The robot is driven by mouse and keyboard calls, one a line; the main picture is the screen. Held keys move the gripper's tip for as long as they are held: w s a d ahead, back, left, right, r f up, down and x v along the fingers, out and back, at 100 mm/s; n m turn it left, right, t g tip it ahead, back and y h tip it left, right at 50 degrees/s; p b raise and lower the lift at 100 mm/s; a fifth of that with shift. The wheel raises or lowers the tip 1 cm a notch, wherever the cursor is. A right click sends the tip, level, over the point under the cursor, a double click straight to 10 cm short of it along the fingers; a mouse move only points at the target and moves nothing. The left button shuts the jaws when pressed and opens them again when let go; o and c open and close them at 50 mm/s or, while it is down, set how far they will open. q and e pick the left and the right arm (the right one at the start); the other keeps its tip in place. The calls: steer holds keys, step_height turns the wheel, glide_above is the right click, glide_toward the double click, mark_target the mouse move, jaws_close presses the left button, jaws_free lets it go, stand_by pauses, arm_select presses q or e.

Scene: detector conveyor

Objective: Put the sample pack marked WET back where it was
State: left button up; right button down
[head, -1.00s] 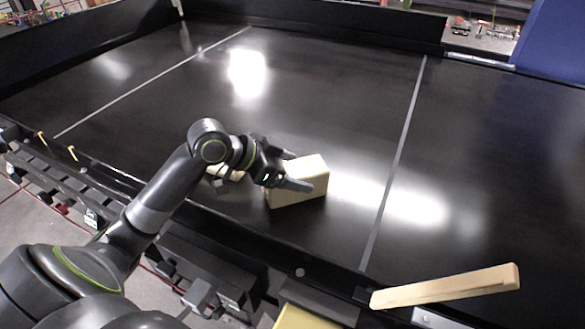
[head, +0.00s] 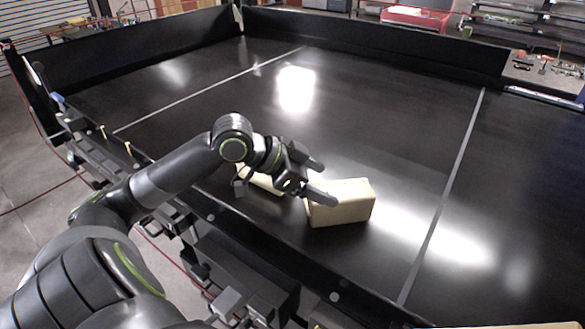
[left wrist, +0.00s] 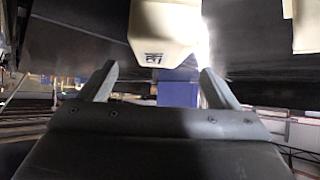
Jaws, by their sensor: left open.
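A cream block-shaped pack (head: 345,208) stands on the black belt in the head view. In the left wrist view the same pack (left wrist: 165,28) appears at the top, with a small dark print on its end that I cannot read. My left gripper (head: 322,182) is open at the pack's left end; one finger overlaps the pack in the head view. In the left wrist view its fingers (left wrist: 160,84) are spread with nothing between the tips. A second cream pack (head: 264,183) lies to the left, partly hidden by the gripper. My right gripper is out of view.
The black belt (head: 390,125) is broad and mostly clear beyond the packs, with thin pale lines across it. A dark wall (head: 400,58) edges its far side. A pale strip (head: 535,326) shows at the bottom right edge.

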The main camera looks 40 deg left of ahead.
arm_select(q)
steer(key=p+v, duration=0.1)
steer(key=v, duration=0.5)
steer(key=shift+s+r, duration=0.15)
steer(key=shift+s, duration=0.05)
stand_by(0.4)
steer(key=shift+a, duration=0.15)
stand_by(0.3)
